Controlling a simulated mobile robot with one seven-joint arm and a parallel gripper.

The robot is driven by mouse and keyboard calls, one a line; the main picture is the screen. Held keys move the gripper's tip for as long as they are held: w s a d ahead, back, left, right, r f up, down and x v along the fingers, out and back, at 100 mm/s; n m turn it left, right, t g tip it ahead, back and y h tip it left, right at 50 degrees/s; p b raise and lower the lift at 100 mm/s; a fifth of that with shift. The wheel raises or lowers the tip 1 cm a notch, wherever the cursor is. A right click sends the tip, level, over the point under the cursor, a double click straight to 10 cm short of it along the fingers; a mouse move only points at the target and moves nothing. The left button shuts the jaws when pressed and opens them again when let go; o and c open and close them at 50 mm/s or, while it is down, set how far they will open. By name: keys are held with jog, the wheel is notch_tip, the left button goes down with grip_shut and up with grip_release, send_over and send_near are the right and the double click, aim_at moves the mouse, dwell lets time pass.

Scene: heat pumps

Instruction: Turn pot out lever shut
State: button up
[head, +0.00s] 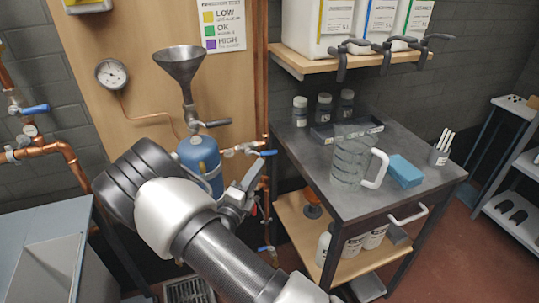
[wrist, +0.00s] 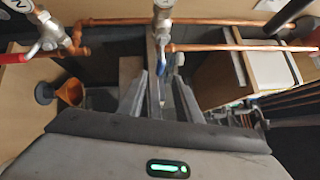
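The blue pot (head: 200,160) stands on the wooden panel below a metal funnel (head: 181,68), with a dark lever (head: 213,123) between them. A blue lever (head: 265,153) sticks out on the copper pipe to the pot's right. I cannot read which lever is the pot out lever. My gripper (head: 243,193) is in front of the pipework, just below and right of the pot. In the wrist view my gripper (wrist: 160,98) is open. A blue lever (wrist: 160,63) on a valve shows between and beyond its fingers; contact cannot be told.
A red lever (wrist: 20,53) sits on a valve left of the fingers. Copper pipes (wrist: 240,47) run across beyond them. A metal-topped table (head: 320,180) with a clear jug (head: 350,158) stands to the right. Another blue lever (head: 267,248) is low down. A gauge (head: 111,73) hangs on the panel.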

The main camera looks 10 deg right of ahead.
aim_at(268, 155)
jog(key=b+x, duration=0.1)
jog(key=x, duration=0.8)
jog(key=shift+w+d+r, duration=0.1)
jog(key=shift+w+d, duration=0.1)
jog(key=shift+w, duration=0.05)
grip_shut()
